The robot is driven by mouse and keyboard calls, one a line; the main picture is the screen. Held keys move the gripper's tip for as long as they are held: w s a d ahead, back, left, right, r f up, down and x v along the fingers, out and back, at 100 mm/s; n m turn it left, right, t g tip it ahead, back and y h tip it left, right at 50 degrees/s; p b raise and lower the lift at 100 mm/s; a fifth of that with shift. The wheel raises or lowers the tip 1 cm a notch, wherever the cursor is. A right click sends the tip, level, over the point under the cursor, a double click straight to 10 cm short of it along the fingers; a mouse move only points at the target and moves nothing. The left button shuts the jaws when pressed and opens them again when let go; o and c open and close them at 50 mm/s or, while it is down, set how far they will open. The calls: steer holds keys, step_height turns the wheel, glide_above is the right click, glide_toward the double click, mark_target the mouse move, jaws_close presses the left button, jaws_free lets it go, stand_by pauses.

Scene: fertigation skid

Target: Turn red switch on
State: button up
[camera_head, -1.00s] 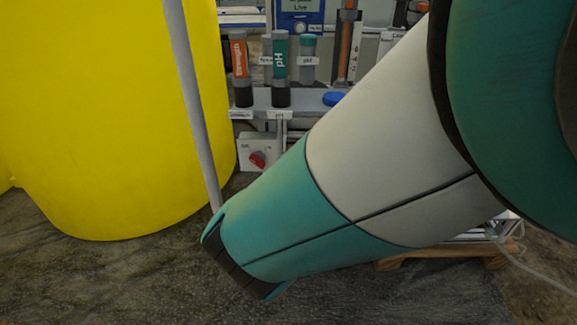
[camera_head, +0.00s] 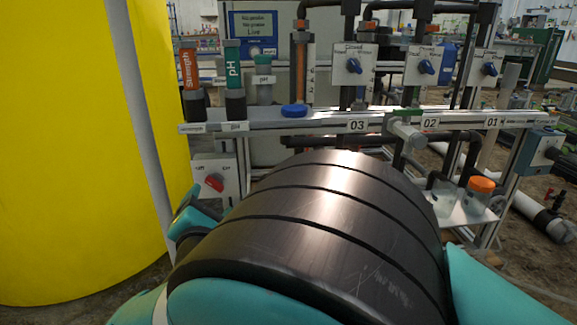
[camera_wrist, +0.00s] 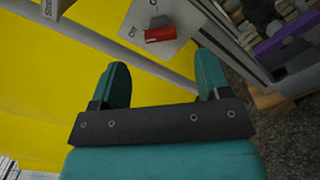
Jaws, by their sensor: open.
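The red switch (camera_head: 214,183) is a rotary knob on a pale box (camera_head: 226,172) under the left end of the rail in the head view. The knob (camera_wrist: 160,34) also shows at the top middle of the wrist view, with "Off" printed to its left. My gripper (camera_wrist: 162,70) is open, its two teal fingers apart and empty. The knob appears beyond the fingertips, between them in the picture, and no contact shows. In the head view my arm covers the lower middle of the picture, and the gripper's fingers cannot be made out there.
A large yellow tank (camera_head: 70,150) stands at the left, with a grey pole (camera_head: 140,110) in front. The rail (camera_head: 330,125) carries strength and pH probes (camera_head: 233,80). Blue valve knobs (camera_head: 427,67) sit above it. A jar with an orange lid (camera_head: 481,186) stands at the right.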

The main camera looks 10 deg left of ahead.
mark_target(216, 184)
steer(key=b+x, duration=0.2)
steer(key=x, duration=0.4)
steer(key=shift+w+f, duration=0.1)
steer(key=shift+w, duration=0.05)
steer(key=shift+w+a, duration=0.1)
steer(key=shift+w, duration=0.45)
steer(key=c, duration=0.9)
